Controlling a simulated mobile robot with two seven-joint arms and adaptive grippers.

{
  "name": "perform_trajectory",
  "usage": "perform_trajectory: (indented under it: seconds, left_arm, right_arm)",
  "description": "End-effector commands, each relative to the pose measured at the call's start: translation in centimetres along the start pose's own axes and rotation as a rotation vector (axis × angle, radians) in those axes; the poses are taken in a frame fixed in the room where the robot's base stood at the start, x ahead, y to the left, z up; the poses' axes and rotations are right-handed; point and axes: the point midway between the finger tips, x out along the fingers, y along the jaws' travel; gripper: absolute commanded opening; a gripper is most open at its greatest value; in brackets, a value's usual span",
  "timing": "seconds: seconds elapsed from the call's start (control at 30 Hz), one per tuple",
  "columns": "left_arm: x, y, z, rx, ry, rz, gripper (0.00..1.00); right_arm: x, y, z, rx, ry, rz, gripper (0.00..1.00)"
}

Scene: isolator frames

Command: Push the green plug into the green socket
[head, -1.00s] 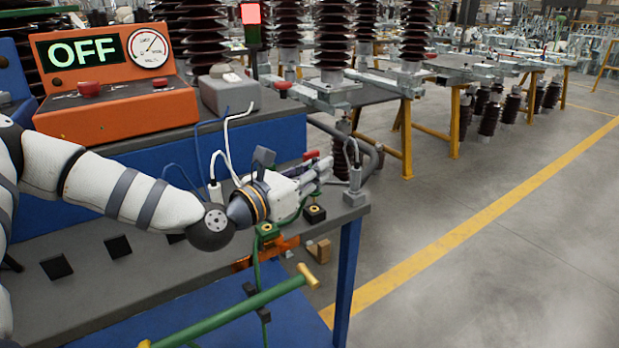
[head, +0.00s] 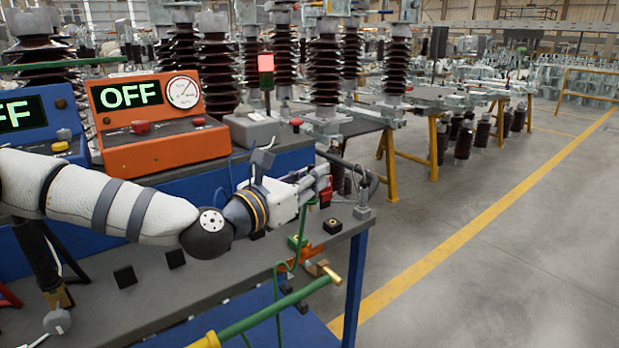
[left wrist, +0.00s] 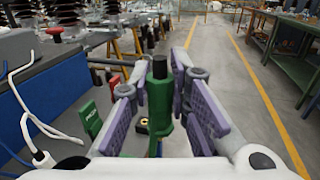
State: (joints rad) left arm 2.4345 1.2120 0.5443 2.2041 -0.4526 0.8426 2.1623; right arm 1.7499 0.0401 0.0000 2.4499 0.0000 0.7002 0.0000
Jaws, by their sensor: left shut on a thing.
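The green plug (left wrist: 160,108) is upright with a black top, held between the purple pads of my left gripper (left wrist: 162,95). In the head view my left gripper (head: 314,178) is over the right end of the bench, above the sockets and apart from them. A green cable (head: 309,222) hangs below it. The green socket (head: 297,242) sits near the bench's front edge, left of a black socket with a yellow centre (head: 332,226). That black socket also shows in the left wrist view (left wrist: 142,126), beyond the plug. The plug's lower end is partly hidden. My right gripper is not seen.
A green upright plate with white lettering (left wrist: 92,121) stands left of the plug. An orange box reading OFF (head: 150,120) is behind my arm. A green pole with yellow ends (head: 280,305) crosses in front.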

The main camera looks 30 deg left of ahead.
Motion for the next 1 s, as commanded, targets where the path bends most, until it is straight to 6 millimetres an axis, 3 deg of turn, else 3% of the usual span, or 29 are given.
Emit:
perform_trajectory:
  seconds: [0.17, 0.33, 0.5, 1.0]
  left_arm:
    - [0.4, 0.5, -0.3, -0.001, 0.002, 0.030, 0.00]
    - [2.7, 3.8, -2.3, -0.009, 0.013, 0.257, 0.00]
    - [3.5, 5.9, -4.0, -0.003, 0.004, 0.477, 0.00]
    - [3.4, 6.4, -4.7, -0.001, 0.000, 0.525, 0.00]
  right_arm:
    - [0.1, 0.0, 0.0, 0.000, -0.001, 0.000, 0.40]
    - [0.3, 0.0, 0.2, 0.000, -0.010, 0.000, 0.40]
    - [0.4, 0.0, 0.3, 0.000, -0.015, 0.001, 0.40]
    - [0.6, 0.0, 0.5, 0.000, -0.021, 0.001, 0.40]
